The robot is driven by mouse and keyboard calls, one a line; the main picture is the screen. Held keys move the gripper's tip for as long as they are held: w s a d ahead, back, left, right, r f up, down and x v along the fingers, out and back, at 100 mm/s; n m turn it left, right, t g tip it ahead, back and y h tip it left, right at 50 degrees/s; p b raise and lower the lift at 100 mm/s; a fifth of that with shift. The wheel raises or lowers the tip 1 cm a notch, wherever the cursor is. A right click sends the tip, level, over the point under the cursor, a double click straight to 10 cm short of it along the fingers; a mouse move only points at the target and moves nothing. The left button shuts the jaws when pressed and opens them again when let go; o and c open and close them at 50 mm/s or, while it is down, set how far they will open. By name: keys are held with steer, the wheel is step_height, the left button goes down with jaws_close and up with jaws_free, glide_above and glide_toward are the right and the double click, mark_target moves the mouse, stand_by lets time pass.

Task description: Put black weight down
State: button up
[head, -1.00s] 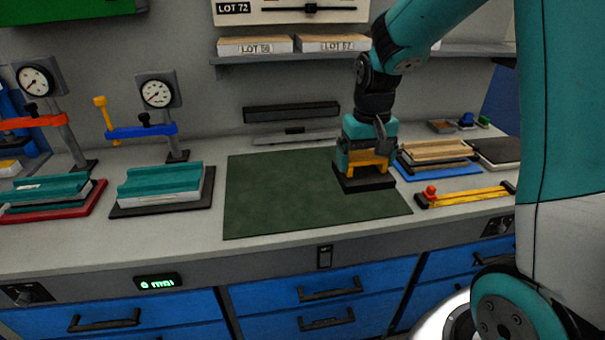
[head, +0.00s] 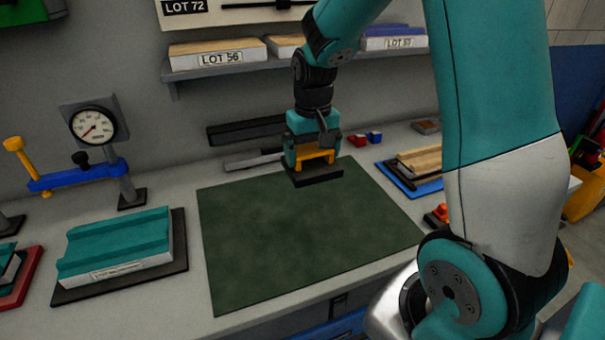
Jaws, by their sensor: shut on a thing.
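My gripper (head: 314,158) is shut on the black weight (head: 318,178), a flat dark block with a yellow-orange handle-like part above it. In the head view the weight appears level, over the back part of the dark green mat (head: 290,240). I cannot tell whether its underside touches the mat or hangs a little above it. The rest of the mat is bare.
A teal-topped panel (head: 115,245) lies on a dark plate to the left, before a gauge stand (head: 93,127) with a blue arm. A blue tray (head: 408,178) with stacked boards is at the right. Dark bars (head: 245,130) lie behind the mat. A shelf (head: 225,68) holds labelled boards.

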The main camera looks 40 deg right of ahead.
step_height(320, 180, down, 18)
steer(key=shift+f+p, duration=0.1)
steer(key=shift+p, duration=1.05)
steer(key=shift+f, duration=0.2)
steer(key=o, duration=1.5)
steer(key=shift+s, duration=0.1)
